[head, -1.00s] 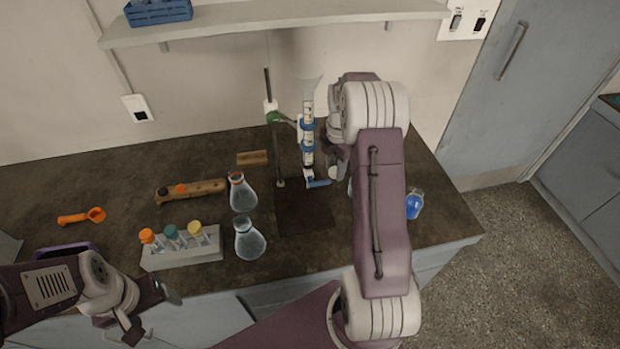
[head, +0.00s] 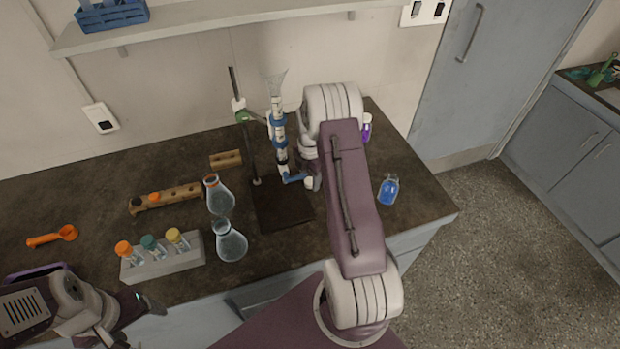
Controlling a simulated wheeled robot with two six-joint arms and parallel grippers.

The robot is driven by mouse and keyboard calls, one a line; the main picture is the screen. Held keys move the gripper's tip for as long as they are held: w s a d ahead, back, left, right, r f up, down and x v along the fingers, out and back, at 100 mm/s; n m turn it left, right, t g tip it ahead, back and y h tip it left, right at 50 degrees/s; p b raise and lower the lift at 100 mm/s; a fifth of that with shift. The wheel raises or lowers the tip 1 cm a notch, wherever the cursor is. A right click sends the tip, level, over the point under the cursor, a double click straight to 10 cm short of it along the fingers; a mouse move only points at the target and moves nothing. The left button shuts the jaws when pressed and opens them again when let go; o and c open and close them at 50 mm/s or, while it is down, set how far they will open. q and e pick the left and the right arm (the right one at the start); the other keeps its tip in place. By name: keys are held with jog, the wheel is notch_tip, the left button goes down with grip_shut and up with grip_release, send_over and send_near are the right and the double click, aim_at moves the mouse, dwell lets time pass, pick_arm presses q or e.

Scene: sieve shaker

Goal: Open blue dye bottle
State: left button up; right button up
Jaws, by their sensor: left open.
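The blue dye bottle (head: 388,190) stands upright near the right end of the dark bench. It is a small clear bottle with blue liquid; no cap is clear on its top. My right arm reaches over the bench to the left of the bottle. Its gripper (head: 313,181) is mostly hidden behind the arm, beside the burette's lower end. A small white round thing (head: 309,184) shows there; I cannot tell whether it is held. My left gripper (head: 138,322) is open and empty at the front left edge of the bench.
A burette (head: 278,130) on a stand rises left of my right arm. A purple bottle (head: 367,128) stands behind the arm. Two flasks (head: 220,199) (head: 230,243) and a tube rack (head: 163,262) stand left. An orange spoon (head: 50,237) lies far left.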

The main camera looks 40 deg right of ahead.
aim_at(310, 181)
notch_tip(310, 181, up, 12)
jog(key=shift+r, duration=0.2)
dwell(0.4)
